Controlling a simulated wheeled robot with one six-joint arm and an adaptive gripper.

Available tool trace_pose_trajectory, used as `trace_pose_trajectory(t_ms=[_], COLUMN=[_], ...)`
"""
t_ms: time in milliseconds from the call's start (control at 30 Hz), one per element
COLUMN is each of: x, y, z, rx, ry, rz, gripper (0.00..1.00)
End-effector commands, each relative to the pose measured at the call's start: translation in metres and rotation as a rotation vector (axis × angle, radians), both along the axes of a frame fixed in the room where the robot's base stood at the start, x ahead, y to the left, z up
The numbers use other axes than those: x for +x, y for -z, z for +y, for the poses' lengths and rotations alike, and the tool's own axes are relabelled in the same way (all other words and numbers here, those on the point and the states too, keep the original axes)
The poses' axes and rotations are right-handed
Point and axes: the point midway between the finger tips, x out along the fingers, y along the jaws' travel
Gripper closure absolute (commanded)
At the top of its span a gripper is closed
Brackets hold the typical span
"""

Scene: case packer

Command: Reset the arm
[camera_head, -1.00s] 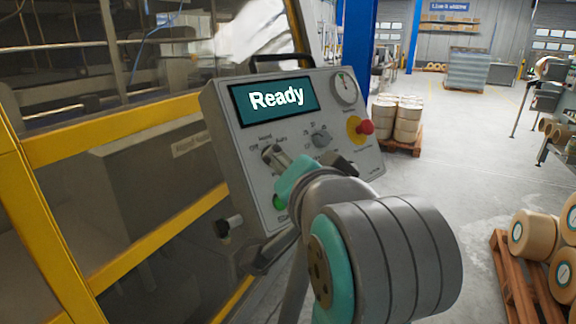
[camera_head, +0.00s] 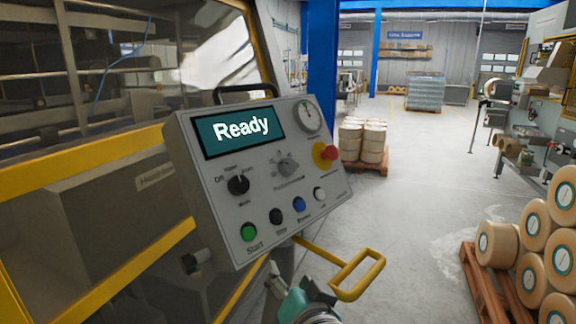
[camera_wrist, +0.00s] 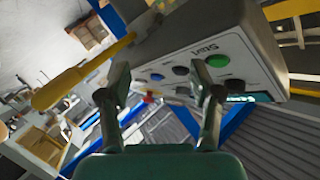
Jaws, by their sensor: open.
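The control box (camera_head: 222,160) stands at the machine's corner, its screen (camera_head: 240,129) reading "Ready". On its face are a mode knob (camera_head: 238,185), a second knob (camera_head: 287,166), a red emergency button (camera_head: 327,153), a green Start button (camera_head: 249,232), and black, blue and white buttons. My gripper (camera_wrist: 160,100) is open and empty in the wrist view, with the box's button face (camera_wrist: 235,45) beyond its fingers. In the head view my arm's end shows low at the bottom, below the box and apart from its face.
A yellow handle (camera_head: 352,276) sticks out below the box, close to my arm; it also shows in the wrist view (camera_wrist: 82,73). A pallet of rolls (camera_head: 520,255) stands at right. Yellow machine framing (camera_head: 95,168) is at left. The middle floor is clear.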

Motion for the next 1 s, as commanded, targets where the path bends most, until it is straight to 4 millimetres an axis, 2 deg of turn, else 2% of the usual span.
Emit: trace_pose_trajectory(t_ms=[33, 100, 267, 467, 700, 1000], x=[-0.002, -0.006, -0.018, -0.044, -0.087, -0.158], y=[0.019, 0.04, 0.085, 0.14, 0.196, 0.249], z=[-0.007, -0.015, -0.034, -0.059, -0.089, -0.124], rx=[-0.018, -0.044, -0.098, -0.164, -0.239, -0.324], ry=[0.004, 0.007, 0.011, 0.019, 0.027, 0.04], rz=[0.005, 0.0, -0.011, -0.021, -0.03, -0.036], gripper=[0.35, 0.35, 0.35, 0.35, 0.35, 0.35])
